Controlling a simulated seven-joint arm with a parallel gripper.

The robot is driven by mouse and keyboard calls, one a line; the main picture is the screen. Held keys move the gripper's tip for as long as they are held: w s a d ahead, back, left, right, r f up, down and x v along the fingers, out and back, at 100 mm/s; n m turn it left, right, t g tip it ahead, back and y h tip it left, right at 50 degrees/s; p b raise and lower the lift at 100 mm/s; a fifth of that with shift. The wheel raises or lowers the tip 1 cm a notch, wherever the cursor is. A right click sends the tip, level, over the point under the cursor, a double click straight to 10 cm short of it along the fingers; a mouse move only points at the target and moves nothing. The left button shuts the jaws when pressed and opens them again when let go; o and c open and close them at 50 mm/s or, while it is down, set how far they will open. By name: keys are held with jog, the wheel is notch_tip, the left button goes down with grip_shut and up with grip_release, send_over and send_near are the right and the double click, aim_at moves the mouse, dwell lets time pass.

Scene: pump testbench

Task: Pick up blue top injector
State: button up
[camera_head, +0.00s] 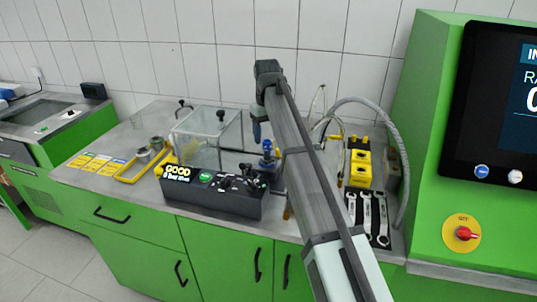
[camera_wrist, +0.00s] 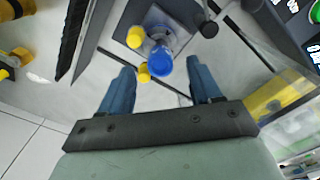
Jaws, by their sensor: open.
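The blue top injector (camera_wrist: 160,63) shows in the wrist view, with its round blue cap facing the camera and small yellow knobs beside it. In the head view the injector (camera_head: 267,148) stands upright behind the black control box, close to my arm. My gripper (camera_wrist: 161,68) is open, with its two blue fingers apart on either side of the blue cap in the picture. No contact with the cap shows. In the head view my gripper (camera_head: 257,132) points down near the injector, partly hidden by my arm.
A clear box (camera_head: 198,137) stands left of the injector. The black control box (camera_head: 212,191) with a GOOD display is in front. Yellow blocks (camera_head: 360,165), wrenches (camera_head: 368,217) and a grey hose (camera_head: 385,118) are to the right. A yellow tray (camera_head: 142,167) with metal cups lies left.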

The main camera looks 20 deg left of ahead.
aim_at(267, 145)
notch_tip(267, 145, down, 5)
jog(key=shift+r, duration=0.1)
grip_shut()
dwell(0.8)
